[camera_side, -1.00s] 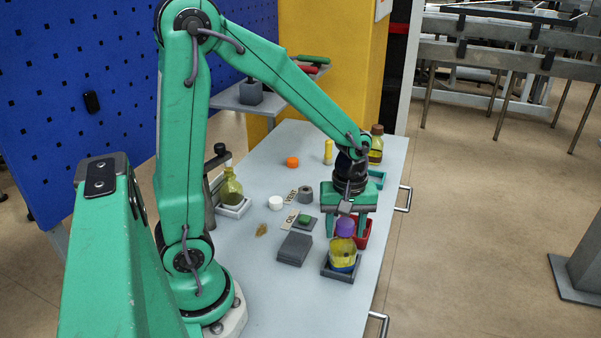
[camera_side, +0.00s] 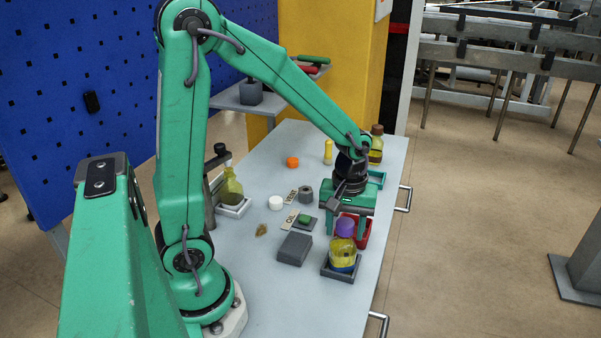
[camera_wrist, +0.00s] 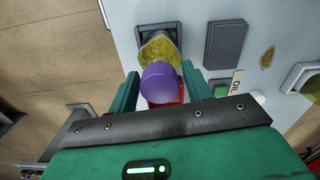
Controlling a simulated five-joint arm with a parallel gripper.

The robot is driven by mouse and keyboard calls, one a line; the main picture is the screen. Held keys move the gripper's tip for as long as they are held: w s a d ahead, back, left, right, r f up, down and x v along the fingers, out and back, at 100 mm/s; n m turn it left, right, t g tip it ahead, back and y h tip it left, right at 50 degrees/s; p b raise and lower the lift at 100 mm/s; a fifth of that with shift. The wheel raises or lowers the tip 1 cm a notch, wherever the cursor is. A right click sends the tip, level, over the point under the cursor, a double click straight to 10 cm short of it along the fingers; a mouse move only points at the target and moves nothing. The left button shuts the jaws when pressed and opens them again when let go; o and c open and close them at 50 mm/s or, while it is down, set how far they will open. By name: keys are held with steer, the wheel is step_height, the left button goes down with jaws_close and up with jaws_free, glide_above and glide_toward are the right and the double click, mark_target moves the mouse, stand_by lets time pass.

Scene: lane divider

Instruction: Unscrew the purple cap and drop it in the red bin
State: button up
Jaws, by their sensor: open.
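The purple cap (camera_side: 345,226) sits on top of a clear bottle with yellow contents (camera_side: 342,254), which stands upright in a dark grey square holder (camera_side: 340,272). My gripper (camera_side: 346,224) is open, pointing down just behind the bottle. In the wrist view, the purple cap (camera_wrist: 160,83) shows between and ahead of the two green fingers (camera_wrist: 161,90), with a gap on each side. The red bin (camera_side: 361,231) is behind the bottle, partly hidden by my gripper and the bottle. In the wrist view only a piece of it (camera_wrist: 182,95) shows behind the cap.
A dark grey block (camera_side: 294,248) lies left of the bottle. A green piece (camera_side: 305,220), the OIL label (camera_side: 289,220), a white cap (camera_side: 276,203) and an orange cap (camera_side: 293,162) lie farther left and back. A teal tray (camera_side: 376,179) is behind my gripper.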

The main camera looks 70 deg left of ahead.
steer(key=shift+m, duration=0.5)
steer(key=shift+m, duration=0.6)
steer(key=shift+m, duration=0.7)
steer(key=shift+m, duration=0.5)
steer(key=shift+m, duration=0.5)
steer(key=shift+m, duration=0.9)
